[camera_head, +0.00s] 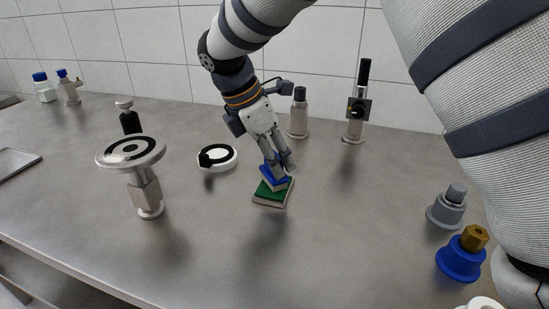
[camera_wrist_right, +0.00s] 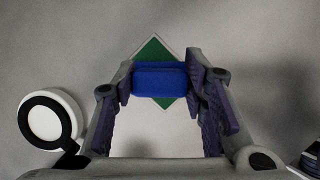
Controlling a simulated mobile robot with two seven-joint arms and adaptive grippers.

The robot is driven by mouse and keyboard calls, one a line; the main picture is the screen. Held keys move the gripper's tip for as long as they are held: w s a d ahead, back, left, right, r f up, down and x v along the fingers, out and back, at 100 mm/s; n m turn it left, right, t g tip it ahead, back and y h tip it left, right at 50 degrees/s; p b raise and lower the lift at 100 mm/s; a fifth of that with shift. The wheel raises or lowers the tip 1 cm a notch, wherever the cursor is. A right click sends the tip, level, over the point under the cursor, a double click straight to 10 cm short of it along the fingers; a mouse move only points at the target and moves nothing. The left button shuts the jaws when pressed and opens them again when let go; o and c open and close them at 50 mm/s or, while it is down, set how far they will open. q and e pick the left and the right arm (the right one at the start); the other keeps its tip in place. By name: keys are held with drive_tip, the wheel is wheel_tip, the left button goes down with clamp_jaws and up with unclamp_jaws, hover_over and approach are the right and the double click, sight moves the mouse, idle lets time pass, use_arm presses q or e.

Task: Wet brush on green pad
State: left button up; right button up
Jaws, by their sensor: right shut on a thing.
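The green pad (camera_head: 270,194) lies on the grey bench in the middle of the head view. It shows as a diamond in the right wrist view (camera_wrist_right: 153,50), partly hidden behind the brush. The brush has a blue body (camera_head: 273,180), which spans the gap between the fingers in the right wrist view (camera_wrist_right: 160,80). My right gripper (camera_head: 277,166) points down over the pad and is shut on the brush. The brush's underside is right at the pad; I cannot tell whether they touch. My left gripper is not in view.
A white-and-black ring (camera_head: 217,158) lies left of the pad. A round-topped metal stand (camera_head: 145,180) is farther left. A bottle (camera_head: 299,115) and a microscope-like device (camera_head: 356,108) stand behind. Grey (camera_head: 447,207) and blue (camera_head: 461,258) fittings stand at right. The bench in front is clear.

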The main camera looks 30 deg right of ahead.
drive_tip(key=shift+r, duration=3.15)
drive_tip(key=shift+s, duration=0.1)
